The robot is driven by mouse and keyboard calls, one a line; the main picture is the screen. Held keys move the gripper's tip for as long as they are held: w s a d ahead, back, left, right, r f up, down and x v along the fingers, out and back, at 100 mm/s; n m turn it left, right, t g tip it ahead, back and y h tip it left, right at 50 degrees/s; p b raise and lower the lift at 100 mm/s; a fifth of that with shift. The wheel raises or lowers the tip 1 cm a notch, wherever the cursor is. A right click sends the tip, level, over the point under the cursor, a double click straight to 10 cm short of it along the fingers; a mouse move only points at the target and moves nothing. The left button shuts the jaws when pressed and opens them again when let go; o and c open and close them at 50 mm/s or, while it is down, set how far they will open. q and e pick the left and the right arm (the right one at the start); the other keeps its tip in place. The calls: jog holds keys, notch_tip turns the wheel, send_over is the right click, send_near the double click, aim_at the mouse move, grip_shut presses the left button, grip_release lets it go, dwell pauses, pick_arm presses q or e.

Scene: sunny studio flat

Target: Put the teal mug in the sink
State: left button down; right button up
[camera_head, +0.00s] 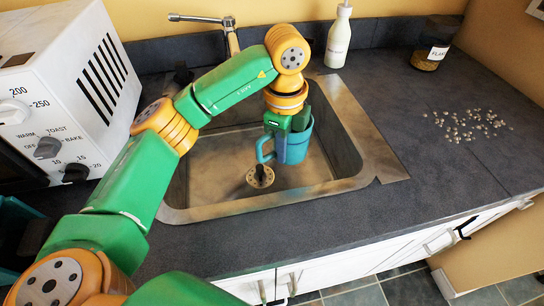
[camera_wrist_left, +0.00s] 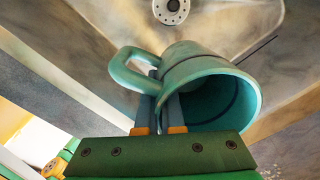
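The teal mug (camera_head: 294,148) is over the basin of the metal sink (camera_head: 215,205), with its handle to the left; I cannot tell whether it touches the basin floor. My left gripper (camera_head: 286,127) comes down on the mug from above and is shut on it. In the left wrist view the fingers (camera_wrist_left: 159,112) of that gripper close on the wall of the mug (camera_wrist_left: 190,67) beside the handle. The mug's open mouth faces right and toward the wrist camera there. My right gripper is not in view.
The drain (camera_head: 260,176) is in the basin floor. A tap (camera_head: 230,35) and a white bottle (camera_head: 339,38) stand behind the sink. A white toaster oven (camera_head: 70,90) is at left. A jar (camera_head: 433,45) and scattered flakes (camera_head: 466,125) are on the right counter.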

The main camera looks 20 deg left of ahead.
pick_arm(q)
notch_tip(320, 180, down, 2)
jog(key=shift+f+b, duration=0.1)
jog(key=shift+b, duration=0.25)
jog(key=w+a+f, duration=0.1)
jog(key=a+f, duration=0.2)
jog(key=a, duration=0.1)
jog(key=w+a+f, duration=0.1)
jog(key=a+f, duration=0.1)
jog(key=a, duration=0.2)
jog(key=w+a+f, duration=0.1)
jog(key=a+f, duration=0.2)
jog(key=a, duration=0.1)
jog(key=shift+w+a+f+p, duration=0.1)
jog(key=shift+a+f+p, duration=0.2)
jog(key=shift+f, duration=0.05)
jog(key=shift+a+f, duration=0.2)
jog(key=shift+f, duration=0.1)
notch_tip(320, 180, down, 3)
jog(key=shift+w+a+f, duration=0.15)
jog(key=c, duration=1)
grip_release()
jog(key=shift+c, duration=0.2)
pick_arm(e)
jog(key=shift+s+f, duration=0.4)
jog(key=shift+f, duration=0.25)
